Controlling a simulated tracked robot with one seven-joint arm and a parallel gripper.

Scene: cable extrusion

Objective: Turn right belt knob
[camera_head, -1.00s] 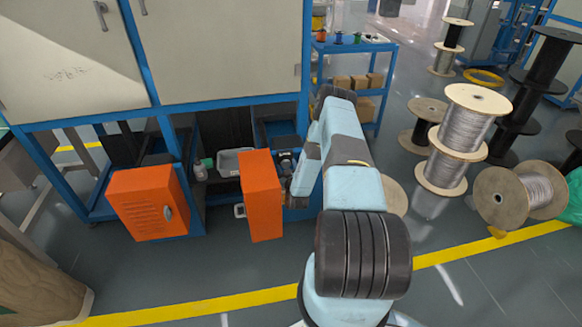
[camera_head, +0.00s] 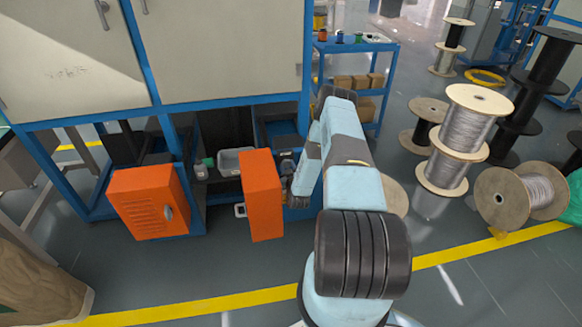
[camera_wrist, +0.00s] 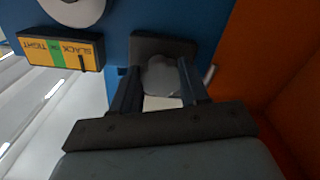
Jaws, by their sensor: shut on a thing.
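The belt knob (camera_wrist: 160,75) is a grey, lobed knob on a dark square plate in the wrist view. The plate is fixed to a blue machine panel (camera_wrist: 110,18). My gripper (camera_wrist: 158,88) has its two dark fingers on either side of the knob and is shut on it. In the head view my gripper is largely hidden behind the open orange door (camera_head: 262,195) and my own arm, and the knob cannot be seen there.
A yellow and green gauge marked SLACK, OK and TIGHT (camera_wrist: 60,52) sits beside the knob. An orange surface (camera_wrist: 262,55) stands close on the right in the wrist view. Cable spools (camera_head: 468,125) stand on the floor at right.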

